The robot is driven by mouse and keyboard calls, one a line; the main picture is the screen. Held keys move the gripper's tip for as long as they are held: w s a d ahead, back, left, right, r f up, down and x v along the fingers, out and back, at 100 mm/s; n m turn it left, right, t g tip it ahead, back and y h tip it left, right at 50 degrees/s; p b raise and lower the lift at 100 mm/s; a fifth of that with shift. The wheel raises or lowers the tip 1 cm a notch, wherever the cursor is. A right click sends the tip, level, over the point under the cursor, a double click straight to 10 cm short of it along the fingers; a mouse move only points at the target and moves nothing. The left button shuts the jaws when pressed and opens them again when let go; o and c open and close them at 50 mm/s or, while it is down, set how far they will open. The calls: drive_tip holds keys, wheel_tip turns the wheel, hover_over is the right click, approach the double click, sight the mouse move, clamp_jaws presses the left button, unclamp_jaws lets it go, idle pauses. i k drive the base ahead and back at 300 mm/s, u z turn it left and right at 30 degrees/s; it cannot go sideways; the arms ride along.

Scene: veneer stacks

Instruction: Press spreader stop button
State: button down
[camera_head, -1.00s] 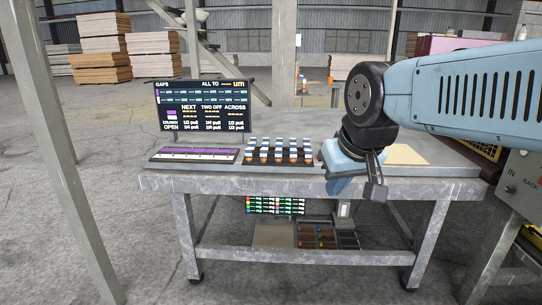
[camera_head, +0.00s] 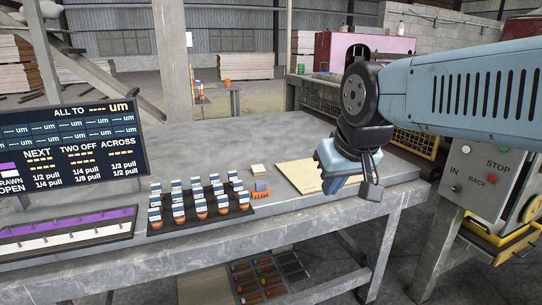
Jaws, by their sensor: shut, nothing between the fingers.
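The grey control box (camera_head: 473,205) stands at the right, with the labels IN, STOP and BACK on its face. A red button (camera_head: 494,180) shows below the STOP label, beside BACK. Which control belongs to which label is hard to tell at this size. My gripper (camera_head: 350,188) hangs over the right part of the grey table, pointing down. It is shut and empty. It is well to the left of the control box and touches nothing that I can see.
The grey table (camera_head: 310,130) carries a display (camera_head: 75,150), a tray of small orange-and-white pots (camera_head: 158,228) and a veneer sheet (camera_head: 300,177). A machine with yellow parts (camera_head: 412,143) stands behind and right. My forearm extends above the control box.

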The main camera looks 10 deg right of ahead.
sight(492, 178)
drive_tip(key=z, duration=0.35)
drive_tip(key=i, duration=0.9)
drive_tip(key=z, duration=0.65)
drive_tip(key=k, duration=0.85)
drive_tip(key=z, duration=0.2)
drive_tip(key=i, duration=0.95)
drive_tip(key=u, duration=0.05)
